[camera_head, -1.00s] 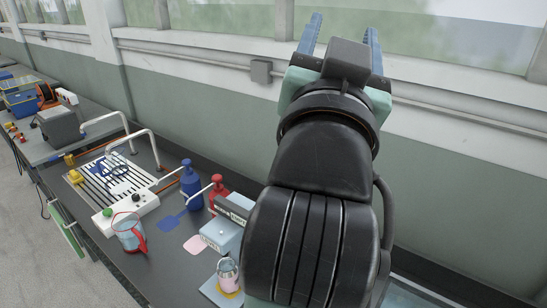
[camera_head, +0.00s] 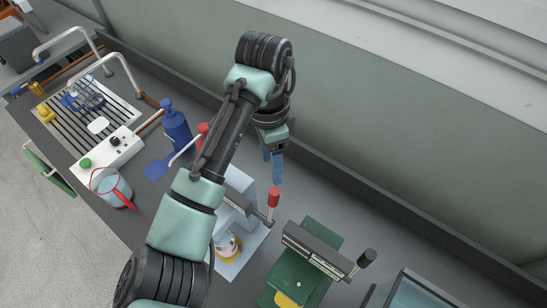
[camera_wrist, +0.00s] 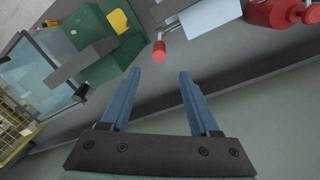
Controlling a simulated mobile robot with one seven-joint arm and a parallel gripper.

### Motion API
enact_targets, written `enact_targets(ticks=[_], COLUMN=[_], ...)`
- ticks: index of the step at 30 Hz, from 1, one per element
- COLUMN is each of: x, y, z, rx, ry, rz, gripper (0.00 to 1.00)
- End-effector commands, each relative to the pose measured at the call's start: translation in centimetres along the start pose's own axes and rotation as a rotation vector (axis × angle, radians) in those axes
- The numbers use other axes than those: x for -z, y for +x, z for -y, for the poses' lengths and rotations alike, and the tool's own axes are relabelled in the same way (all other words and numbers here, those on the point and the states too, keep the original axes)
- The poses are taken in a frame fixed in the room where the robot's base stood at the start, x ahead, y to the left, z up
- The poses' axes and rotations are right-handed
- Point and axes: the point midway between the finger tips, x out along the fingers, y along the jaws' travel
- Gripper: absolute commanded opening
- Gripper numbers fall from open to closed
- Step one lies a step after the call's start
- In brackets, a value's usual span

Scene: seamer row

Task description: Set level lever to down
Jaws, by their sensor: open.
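Two levers show, and I cannot tell which is the level lever. A red-knobbed lever (camera_head: 273,199) stands upright at the end of the light blue machine (camera_head: 239,190); its red knob also shows in the wrist view (camera_wrist: 160,49). A black-knobbed lever (camera_head: 365,259) sticks out at the right end of the green machine (camera_head: 297,275); its knob also shows in the wrist view (camera_wrist: 82,92). My gripper (camera_head: 272,170) points down behind the red knob, open and empty. In the wrist view its blue fingers (camera_wrist: 160,75) are apart, with the red knob beyond their tips.
A red pump bottle (camera_wrist: 272,12), a blue pump bottle (camera_head: 175,128) and a clear jug with red trim (camera_head: 112,188) stand on the dark bench. A glass-topped box (camera_head: 420,290) is at the right. The wall runs close behind my gripper.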

Motion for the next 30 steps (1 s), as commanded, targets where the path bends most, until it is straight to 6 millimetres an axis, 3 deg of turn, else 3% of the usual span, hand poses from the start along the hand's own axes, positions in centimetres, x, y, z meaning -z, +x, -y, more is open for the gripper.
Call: enact_targets(ticks=[8, 17, 24, 30], x=[0.0, 0.0, -0.2, -0.2], y=[2.3, 8.8, 11.7, 12.9], z=[-0.2, -0.2, -0.2, -0.1], rx=[-0.009, -0.008, -0.007, -0.004], ry=[0.002, 0.001, 0.000, 0.000], rz=[0.003, 0.002, 0.005, 0.005], gripper=[0.62, 0.62, 0.62, 0.62])
